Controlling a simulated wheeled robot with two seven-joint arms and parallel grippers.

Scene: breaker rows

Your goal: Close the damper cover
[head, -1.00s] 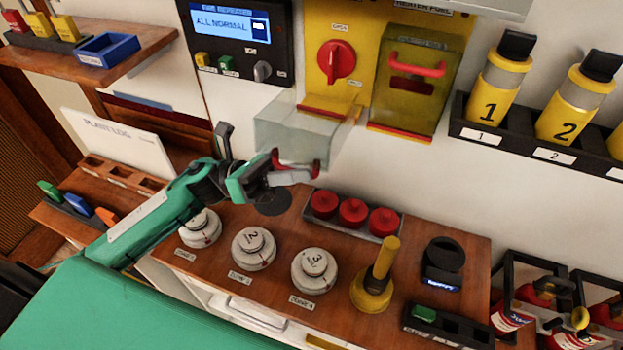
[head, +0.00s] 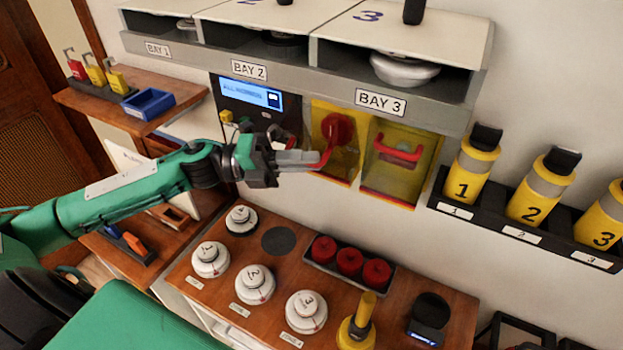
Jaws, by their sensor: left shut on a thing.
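The damper cover (head: 345,165) is a clear flap hinged on the yellow panel with the red knob (head: 338,128). It stands raised, close in front of the knob; whether it lies fully flat on the panel I cannot tell. My left gripper (head: 318,158) is shut on its red handle (head: 326,150), in front of the panel's left side. The gripper and handle hide part of the cover's edge. My right gripper is not in view.
A second yellow panel with a closed clear cover and red handle (head: 398,150) is beside it. Grey bays (head: 300,62) overhang above. Yellow numbered canisters (head: 470,170) stand in a rack at right.

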